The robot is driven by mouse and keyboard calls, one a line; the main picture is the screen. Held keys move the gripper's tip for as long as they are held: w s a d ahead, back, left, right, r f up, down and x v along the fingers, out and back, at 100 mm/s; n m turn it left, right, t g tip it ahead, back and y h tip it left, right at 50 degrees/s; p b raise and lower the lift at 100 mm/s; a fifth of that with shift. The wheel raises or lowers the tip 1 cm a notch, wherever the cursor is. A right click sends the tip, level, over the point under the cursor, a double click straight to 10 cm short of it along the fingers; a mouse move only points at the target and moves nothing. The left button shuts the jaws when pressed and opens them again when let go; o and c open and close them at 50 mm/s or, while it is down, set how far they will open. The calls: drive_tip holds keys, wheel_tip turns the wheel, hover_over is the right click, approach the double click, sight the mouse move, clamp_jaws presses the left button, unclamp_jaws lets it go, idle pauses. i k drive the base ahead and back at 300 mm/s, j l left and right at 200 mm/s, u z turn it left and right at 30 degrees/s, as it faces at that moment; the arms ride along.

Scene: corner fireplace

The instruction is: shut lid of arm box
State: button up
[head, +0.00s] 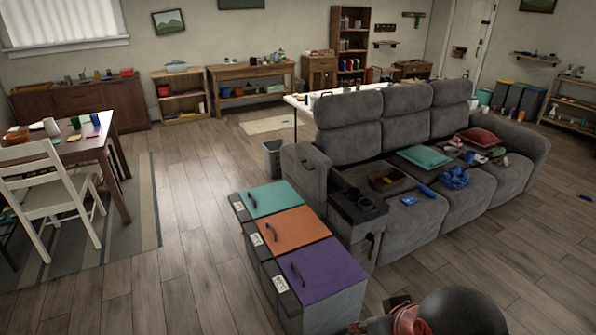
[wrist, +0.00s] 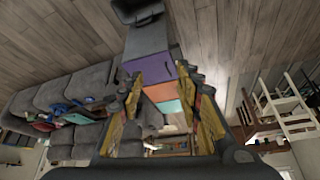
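The arm box (head: 357,212) is the dark box in the near left arm of the grey sofa, with cup-holder-like rings on top. A grey padded panel (head: 303,172), which looks like its lid, stands raised at the box's left end. In the wrist view, my gripper (wrist: 165,112) has its two yellow-padded fingers spread wide, with nothing held between them. The wrist view looks toward the coloured bins and the sofa from a distance. My left finger partly covers the sofa-arm area there, so I cannot make out the lid clearly.
Bins with teal (head: 272,198), orange (head: 293,231) and purple (head: 320,270) lids stand left of the arm box. The sofa seats (head: 440,207) hold cushions and small items. A small grey bin (head: 272,158) stands behind. Open wooden floor lies left of the bins.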

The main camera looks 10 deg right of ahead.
sight(312, 173)
drive_tip(key=j+z, duration=0.25)
drive_tip(key=j, duration=1.25)
drive_tip(key=i+j+z, duration=0.1)
drive_tip(key=i+j, duration=0.35)
drive_tip(key=i+j+z, duration=0.1)
drive_tip(key=i+j, duration=0.35)
drive_tip(key=i+j+z, duration=0.1)
drive_tip(key=i+j, duration=0.3)
drive_tip(key=j, duration=0.3)
drive_tip(key=i+j+z, duration=0.15)
drive_tip(key=i, duration=0.95)
